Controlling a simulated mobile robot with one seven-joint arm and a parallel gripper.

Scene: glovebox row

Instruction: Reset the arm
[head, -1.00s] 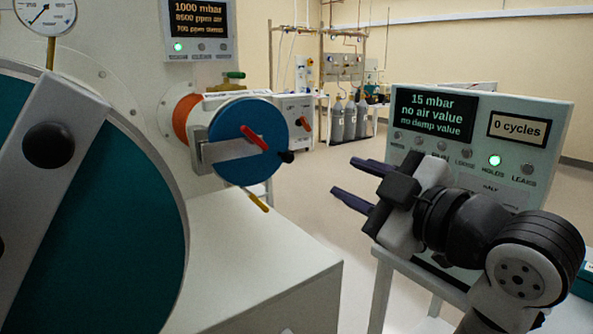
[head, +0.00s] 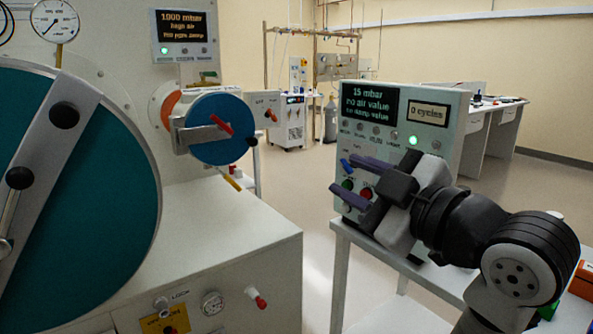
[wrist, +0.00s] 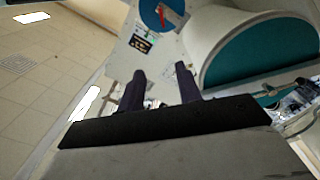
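My gripper (head: 364,184) is at the right of the head view, its two dark purple fingers pointing left and spread apart. Nothing shows between them. It appears in front of the control panel (head: 448,110) with a "15 mbar" display and covers part of its lower front. In the wrist view, the fingers (wrist: 158,92) also stand apart with a gap and hold nothing. My arm is bent in the lower right of the head view.
A large round teal door (head: 110,190) fills the left. A smaller blue door (head: 215,150) with a red handle is on the white cabinet. A lock knob and a red-tipped valve (head: 257,298) sit on the lower front. Open floor (head: 318,240) lies between cabinet and panel table.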

